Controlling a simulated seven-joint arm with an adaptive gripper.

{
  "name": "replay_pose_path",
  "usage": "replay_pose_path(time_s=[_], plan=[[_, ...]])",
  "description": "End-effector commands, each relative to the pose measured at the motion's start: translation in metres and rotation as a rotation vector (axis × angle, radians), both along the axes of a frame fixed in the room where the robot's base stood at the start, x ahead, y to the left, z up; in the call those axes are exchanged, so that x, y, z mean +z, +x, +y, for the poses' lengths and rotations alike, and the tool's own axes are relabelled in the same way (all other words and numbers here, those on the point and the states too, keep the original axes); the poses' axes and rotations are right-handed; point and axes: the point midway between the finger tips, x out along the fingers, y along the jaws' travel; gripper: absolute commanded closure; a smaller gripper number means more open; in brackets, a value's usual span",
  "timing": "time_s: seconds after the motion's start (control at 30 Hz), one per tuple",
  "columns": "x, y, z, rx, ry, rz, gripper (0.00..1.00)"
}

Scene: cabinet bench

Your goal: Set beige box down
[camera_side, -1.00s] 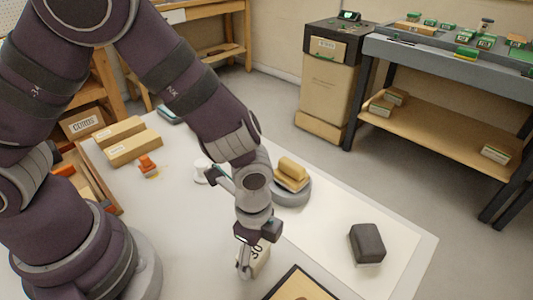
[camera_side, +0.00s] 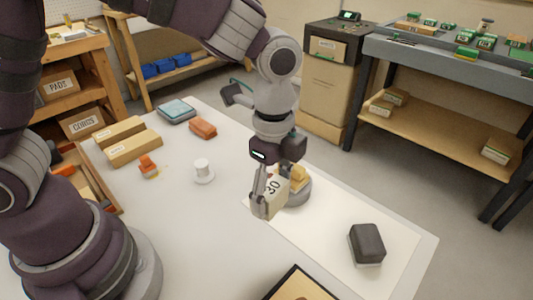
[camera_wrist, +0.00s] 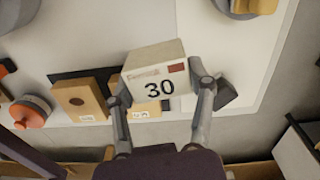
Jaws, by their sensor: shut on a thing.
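The beige box (camera_side: 272,196) is a small upright block with a black "30" on its face. In the wrist view the box (camera_wrist: 158,84) also has a small red patch, and a finger is on each side of it. My gripper (camera_side: 264,198) is shut on the box and points down. In the side view it holds the box in front of the round grey base with the yellow block, partly covering them. The box appears to be above the table, but its exact height is hard to tell.
A dark grey block (camera_side: 367,243) stands on the white mat (camera_side: 330,226). The round grey base (camera_side: 299,197) is behind the box. A white spool (camera_side: 203,170) stands to the left. A dark-edged board (camera_side: 300,284) is at the front. Bare mat lies between box and dark block.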

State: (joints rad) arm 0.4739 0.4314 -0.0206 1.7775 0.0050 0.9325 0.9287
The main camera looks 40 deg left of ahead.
Motion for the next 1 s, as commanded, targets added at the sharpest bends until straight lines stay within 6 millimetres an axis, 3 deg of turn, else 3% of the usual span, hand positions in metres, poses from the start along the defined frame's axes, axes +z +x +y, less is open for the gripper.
replay_pose_path(time_s=[0.03,0.2,0.3,0.4,0.5,0.63,0.73,1.0], plan=[[-0.001,0.021,0.008,-0.024,-0.003,0.001,0.86],[-0.004,0.085,0.057,-0.177,-0.012,0.001,0.86],[-0.008,0.114,0.1,-0.278,-0.012,-0.003,0.86],[-0.013,0.13,0.143,-0.375,-0.008,-0.007,0.86],[-0.018,0.135,0.179,-0.451,-0.002,-0.007,0.86],[-0.021,0.134,0.206,-0.515,0.004,-0.005,0.86],[-0.032,0.133,0.213,-0.535,0.004,-0.003,0.86],[-0.085,0.133,0.213,-0.539,0.005,-0.003,0.86]])
